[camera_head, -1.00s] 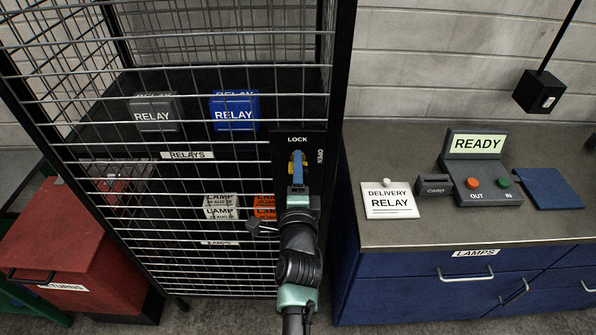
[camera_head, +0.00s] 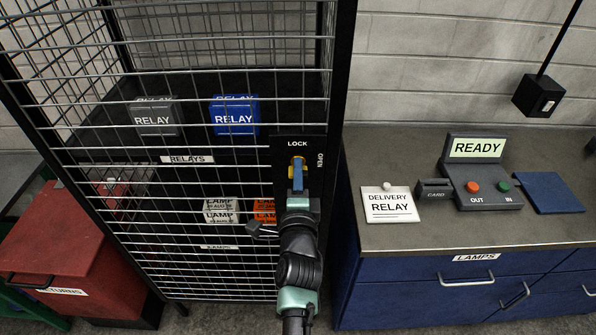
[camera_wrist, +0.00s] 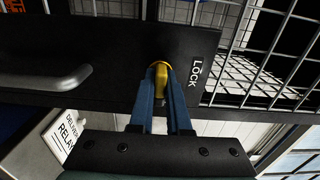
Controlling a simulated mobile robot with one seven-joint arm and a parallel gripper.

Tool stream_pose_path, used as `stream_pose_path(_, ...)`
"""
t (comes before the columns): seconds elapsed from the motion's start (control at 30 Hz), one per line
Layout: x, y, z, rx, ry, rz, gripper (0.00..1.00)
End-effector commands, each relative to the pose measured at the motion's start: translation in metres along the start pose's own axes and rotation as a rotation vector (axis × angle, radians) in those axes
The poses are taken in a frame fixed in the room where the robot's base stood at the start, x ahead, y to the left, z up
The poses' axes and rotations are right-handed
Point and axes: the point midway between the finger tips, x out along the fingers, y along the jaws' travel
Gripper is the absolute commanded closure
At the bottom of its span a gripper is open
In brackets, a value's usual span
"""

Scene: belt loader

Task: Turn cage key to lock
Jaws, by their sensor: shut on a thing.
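The cage key (camera_wrist: 160,78) is yellow and sits in a black lock plate (camera_head: 284,150) on the cage door. The plate is marked LOCK above the key and OPEN, written sideways, to its right in the head view. My gripper (camera_head: 297,165) is at the plate, its blue fingers shut on the key. In the wrist view the fingers (camera_wrist: 160,85) close on the key from both sides, with the LOCK label (camera_wrist: 196,72) just to the right. The fingers hide much of the key, so its exact angle is hard to tell.
The mesh cage holds grey and blue RELAY boxes (camera_head: 234,115) and LAMP boxes (camera_head: 221,211). To the right is a counter (camera_head: 425,237) with a READY panel (camera_head: 476,147); a red returns bin (camera_head: 50,240) stands left.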

Motion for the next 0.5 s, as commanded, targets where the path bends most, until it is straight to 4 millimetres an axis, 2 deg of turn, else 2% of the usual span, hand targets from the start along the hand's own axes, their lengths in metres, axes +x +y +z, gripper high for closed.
stream_pose_path(0.27,-0.0001,0.0007,0.0003,-0.100,0.000,0.000,1.00)
stream_pose_path(0.5,-0.0001,0.0013,0.0003,-0.293,-0.001,0.000,1.00)
